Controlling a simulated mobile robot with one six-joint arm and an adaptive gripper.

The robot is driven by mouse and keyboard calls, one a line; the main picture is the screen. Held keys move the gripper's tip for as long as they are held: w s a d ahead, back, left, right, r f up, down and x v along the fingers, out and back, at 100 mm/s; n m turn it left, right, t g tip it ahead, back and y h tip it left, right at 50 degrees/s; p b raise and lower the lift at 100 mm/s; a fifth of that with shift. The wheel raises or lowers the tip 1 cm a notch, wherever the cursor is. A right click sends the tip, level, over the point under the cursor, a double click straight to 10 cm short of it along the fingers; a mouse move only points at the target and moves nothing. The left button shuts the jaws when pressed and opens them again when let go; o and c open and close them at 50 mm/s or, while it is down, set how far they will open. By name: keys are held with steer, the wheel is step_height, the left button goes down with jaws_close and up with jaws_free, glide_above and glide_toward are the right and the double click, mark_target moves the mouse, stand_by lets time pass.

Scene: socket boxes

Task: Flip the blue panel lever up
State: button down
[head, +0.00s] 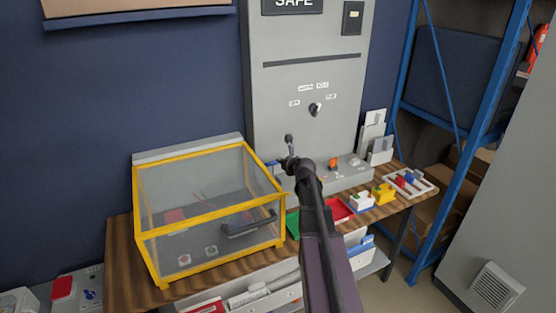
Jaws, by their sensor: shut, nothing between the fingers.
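My gripper (289,143) is shut and empty. It is at the end of my dark arm, above the left end of a low grey control box (345,176) at the back of the wooden table. A small blue part (271,163) shows just left of and below my gripper; it may be the blue panel lever, but its shape and position are unclear. My arm hides part of the box there. An orange lever or knob (333,162) stands on the box to the right. Another small blue control (90,295) sits on a grey box at the lower left.
A yellow-framed clear case (152,240) with a dark handle fills the table's left part. A tall grey cabinet (270,90) stands behind. Green (292,223) and red (338,209) trays, small blocks and a white divided tray (428,187) lie to the right. Blue shelving stands at right.

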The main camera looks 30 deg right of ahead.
steer(key=s+r+p, duration=0.3)
steer(key=r+p, duration=0.2)
steer(key=r, duration=0.1)
steer(key=shift+s+r+p, duration=0.25)
steer(key=shift+s+p, duration=0.1)
steer(key=shift+s, duration=0.05)
steer(key=shift+a+r, duration=0.1)
stand_by(0.5)
